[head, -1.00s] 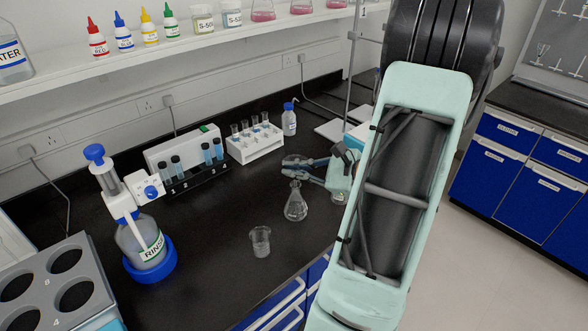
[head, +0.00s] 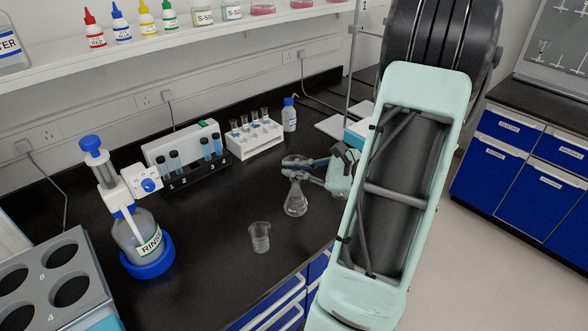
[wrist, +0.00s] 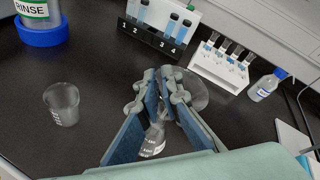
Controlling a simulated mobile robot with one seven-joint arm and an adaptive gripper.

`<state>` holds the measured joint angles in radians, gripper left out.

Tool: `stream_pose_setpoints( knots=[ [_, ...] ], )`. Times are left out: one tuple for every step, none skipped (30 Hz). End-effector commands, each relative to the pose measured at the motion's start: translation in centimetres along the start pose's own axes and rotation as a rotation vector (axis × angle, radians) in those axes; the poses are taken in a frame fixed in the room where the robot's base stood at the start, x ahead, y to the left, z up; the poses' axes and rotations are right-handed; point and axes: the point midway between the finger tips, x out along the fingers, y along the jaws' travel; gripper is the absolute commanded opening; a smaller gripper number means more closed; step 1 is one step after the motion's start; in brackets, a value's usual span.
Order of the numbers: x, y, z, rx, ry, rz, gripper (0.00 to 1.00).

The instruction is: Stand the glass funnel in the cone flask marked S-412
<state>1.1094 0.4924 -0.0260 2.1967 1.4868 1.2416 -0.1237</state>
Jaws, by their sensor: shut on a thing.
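The clear cone flask (head: 296,203) stands upright on the black bench, just below my gripper (head: 300,168). In the wrist view the flask (wrist: 152,145) is partly hidden behind the fingers; white print shows on it, too small to read. My gripper (wrist: 166,82) is shut on the glass funnel (wrist: 196,92), whose clear round cone shows faintly beyond the fingertips. In the head view the funnel is hard to make out against the fingers. I cannot tell whether its stem is inside the flask neck or above it.
An empty beaker (head: 259,237) stands left of the flask, near the bench's front edge. Behind are a black vial rack (head: 198,175), a white tube rack (head: 254,142) and a blue-capped bottle (head: 289,116). A RINSE dispenser (head: 143,240) stands at left.

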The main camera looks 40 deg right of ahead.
Motion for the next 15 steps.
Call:
stream_pose_setpoints(
  knots=[
    [0.08,0.11,-0.16,0.000,0.000,0.000,0.00],
    [0.10,0.14,-0.21,0.000,0.000,0.000,0.00],
    [0.13,0.19,-0.27,0.000,0.000,0.000,0.00],
    [0.15,0.22,-0.31,0.000,0.000,0.000,0.00],
    [0.17,0.25,-0.36,0.000,0.000,0.000,0.00],
    [0.19,0.29,-0.42,0.000,0.000,0.000,0.00],
    [0.21,0.33,-0.47,0.000,0.000,0.000,0.00],
    [0.23,0.36,-0.51,0.000,0.000,0.000,0.00],
    [0.26,0.40,-0.58,0.000,0.000,0.000,0.00],
    [0.28,0.43,-0.62,0.000,0.000,0.000,0.00],
    [0.30,0.47,-0.67,0.000,0.000,0.000,0.00],
    [0.33,0.51,-0.73,0.000,0.000,0.000,0.00],
    [0.35,0.54,-0.78,0.000,0.000,0.000,0.00],
    [0.37,0.57,-0.83,0.000,0.000,0.000,0.00],
    [0.35,0.54,-0.78,0.000,0.000,0.000,0.08]
  ],
)
